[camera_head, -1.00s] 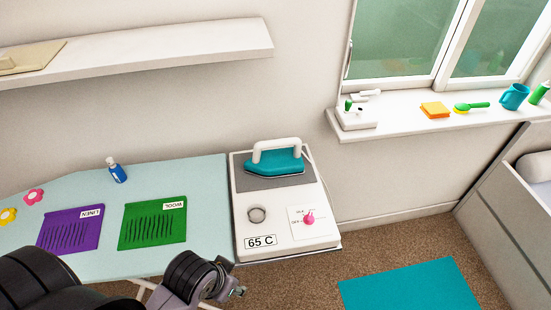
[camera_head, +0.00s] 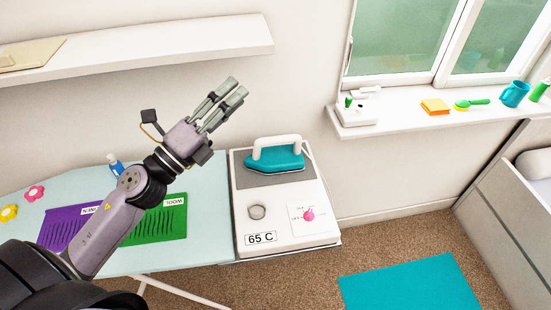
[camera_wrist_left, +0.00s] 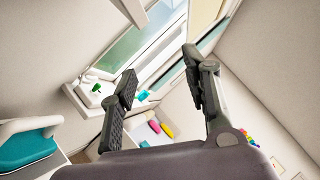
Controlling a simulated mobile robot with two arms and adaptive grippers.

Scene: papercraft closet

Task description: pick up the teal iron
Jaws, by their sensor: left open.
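The teal iron (camera_head: 275,160) with a white handle rests on the grey pad of a white station (camera_head: 277,226) at the right end of the ironing board. My left gripper (camera_head: 234,90) is open and empty, raised up and to the left of the iron, clear of it. In the left wrist view its two fingers (camera_wrist_left: 163,88) stand apart with nothing between them. The iron (camera_wrist_left: 28,149) shows there at the lower left, partly cut off by the frame. My right gripper is not in view.
The board (camera_head: 202,205) holds purple and green cloths, a blue bottle (camera_head: 114,162) and two flowers. A white shelf (camera_head: 150,54) runs along the wall at upper left. A windowsill (camera_head: 395,121) with several small items is at the right. A teal mat lies on the floor.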

